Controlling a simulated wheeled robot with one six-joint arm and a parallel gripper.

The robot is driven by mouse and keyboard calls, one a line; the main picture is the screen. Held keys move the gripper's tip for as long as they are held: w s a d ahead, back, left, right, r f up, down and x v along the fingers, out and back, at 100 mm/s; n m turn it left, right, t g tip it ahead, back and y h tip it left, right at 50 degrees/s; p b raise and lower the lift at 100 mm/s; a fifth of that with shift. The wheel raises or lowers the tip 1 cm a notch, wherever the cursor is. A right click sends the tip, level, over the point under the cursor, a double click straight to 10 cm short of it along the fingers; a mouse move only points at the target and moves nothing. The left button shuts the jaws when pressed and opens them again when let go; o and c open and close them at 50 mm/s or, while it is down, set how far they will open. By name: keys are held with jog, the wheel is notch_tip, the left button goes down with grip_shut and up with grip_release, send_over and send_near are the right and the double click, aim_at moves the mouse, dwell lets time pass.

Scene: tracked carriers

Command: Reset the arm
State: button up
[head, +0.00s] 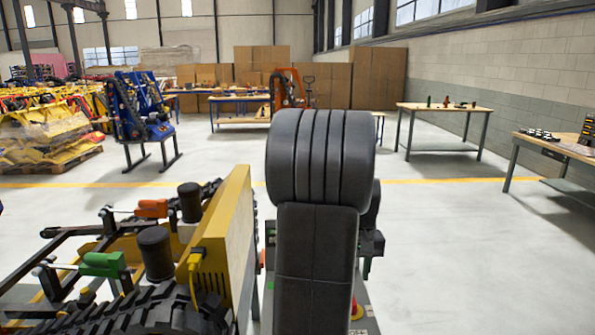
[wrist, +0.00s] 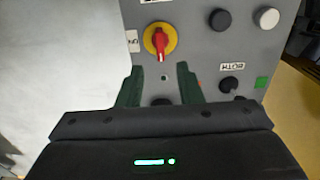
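My arm (head: 316,250) stands upright in the middle of the head view and hides what is behind it. My gripper (wrist: 159,82) shows in the wrist view, with two dark green fingers apart and nothing seen held between them. It faces a grey control panel (wrist: 200,50) and overlaps its lower part; I cannot tell whether it touches. The panel carries a red rotary switch (wrist: 158,40) on a yellow disc, above the fingers. A black knob (wrist: 229,85) labelled BOTH sits right of the fingers. A dark round part is half hidden between the finger bases.
A tracked carrier (head: 230,240) with a yellow plate, black track and green and orange handles is close on the left. Workbenches (head: 445,108) stand at the back and right. A blue machine (head: 140,110) stands back left. Open floor (head: 455,250) lies to the right.

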notch_tip(320, 180, down, 8)
jog(key=shift+f, duration=0.1)
jog(key=m, duration=0.2)
jog(key=shift+s+m+p, duration=0.1)
jog(key=shift+m+p, duration=0.2)
jog(key=m, duration=0.3)
jog(key=shift+m, duration=0.4)
notch_tip(320, 180, up, 14)
